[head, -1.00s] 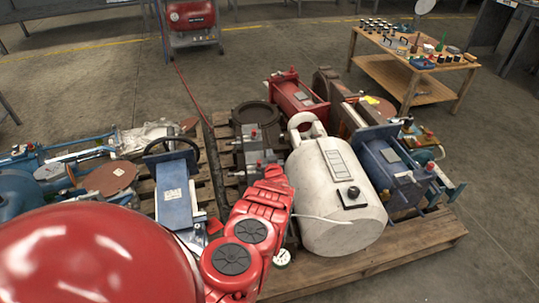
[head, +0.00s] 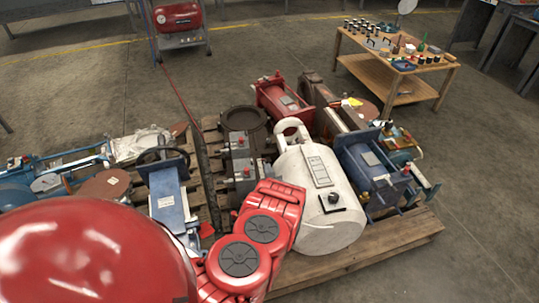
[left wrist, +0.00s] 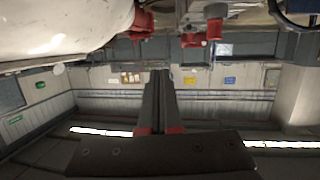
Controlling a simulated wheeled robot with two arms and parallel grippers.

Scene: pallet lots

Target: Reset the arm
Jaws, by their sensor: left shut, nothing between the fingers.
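My left arm comes in from the lower left in the head view, with a red link with round dark caps reaching over the near edge of the loaded pallet. Its fingers are not clear there. In the left wrist view my left gripper (left wrist: 160,82) shows as two dark fingers pressed together, with nothing between them. My right gripper is in neither view.
A wooden table (head: 375,70) with small items stands back right. A red compressor (head: 178,18) stands behind. The floor on the right is clear.

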